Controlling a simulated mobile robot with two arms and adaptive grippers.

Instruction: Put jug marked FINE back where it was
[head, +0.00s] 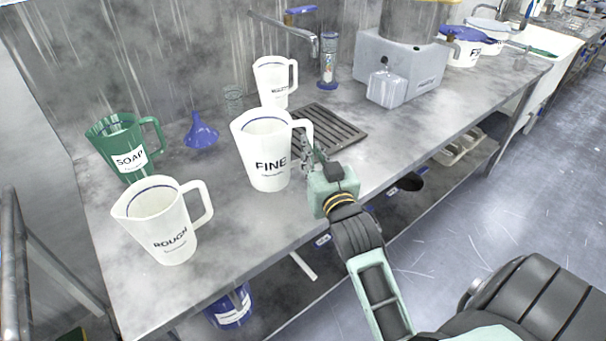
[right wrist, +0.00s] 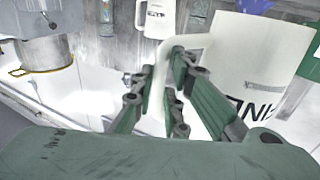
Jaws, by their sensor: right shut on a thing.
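The white jug marked FINE (head: 262,150) is upright at the middle of the bench in the head view, its handle to the right. My right gripper (head: 310,155) is at that handle and shut on it. In the right wrist view the fingers (right wrist: 165,95) close around the white handle, with the FINE jug's body (right wrist: 245,65) to the right. I cannot tell whether the jug's base touches the bench or hangs just above it. My left gripper is not in view.
The ROUGH jug (head: 165,222) and green SOAP jug (head: 120,150) stand left. A blue funnel (head: 200,133) and another white jug (head: 270,82) are behind. A dark slatted drain grate (head: 335,132) lies right of the FINE jug. A grey machine (head: 395,65) stands farther right.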

